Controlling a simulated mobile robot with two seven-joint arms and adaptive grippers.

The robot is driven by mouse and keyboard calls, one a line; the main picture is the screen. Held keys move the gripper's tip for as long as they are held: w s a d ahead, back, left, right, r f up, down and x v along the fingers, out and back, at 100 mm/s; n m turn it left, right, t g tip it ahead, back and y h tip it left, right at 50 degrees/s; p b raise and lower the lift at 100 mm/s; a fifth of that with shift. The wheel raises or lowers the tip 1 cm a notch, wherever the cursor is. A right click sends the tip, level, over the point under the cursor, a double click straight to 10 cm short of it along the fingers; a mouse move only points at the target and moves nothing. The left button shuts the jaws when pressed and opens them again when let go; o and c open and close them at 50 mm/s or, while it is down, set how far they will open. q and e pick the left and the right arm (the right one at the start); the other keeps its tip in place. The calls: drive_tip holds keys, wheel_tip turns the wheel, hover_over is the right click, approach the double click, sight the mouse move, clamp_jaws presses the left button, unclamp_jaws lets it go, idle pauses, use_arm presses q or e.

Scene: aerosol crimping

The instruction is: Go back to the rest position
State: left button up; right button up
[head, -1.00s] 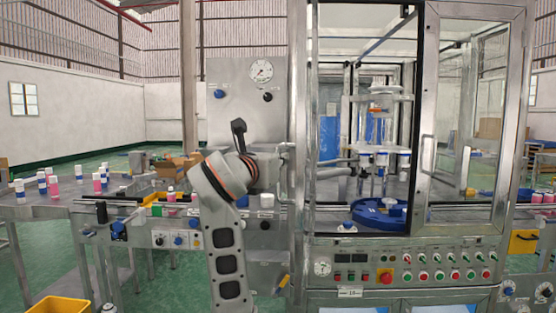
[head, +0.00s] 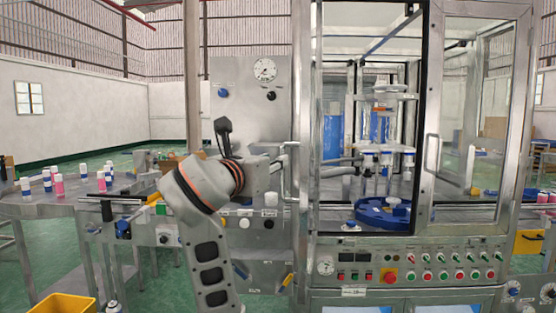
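One grey arm of mine with orange rings, taken as my left, rises from the bottom left of centre in the head view. It bends toward the crimping machine (head: 448,245). A black part (head: 223,128) sticks up at its far end. I cannot make out the fingers there, so I cannot tell whether this gripper is open or shut. No held thing shows. My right arm and gripper are not in view. The machine's framed glass door (head: 478,120) stands on the right, and a blue round fixture (head: 383,214) sits inside the cabinet.
A steel table (head: 40,208) with several blue, white and pink bottles is at the left. A yellow bin (head: 60,305) stands on the floor at the lower left. A grey gauge panel (head: 240,95) rises behind my arm, close to it.

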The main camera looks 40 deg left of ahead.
use_arm(q)
drive_tip(key=shift+s+d, duration=0.15)
drive_tip(key=shift+s, duration=0.35)
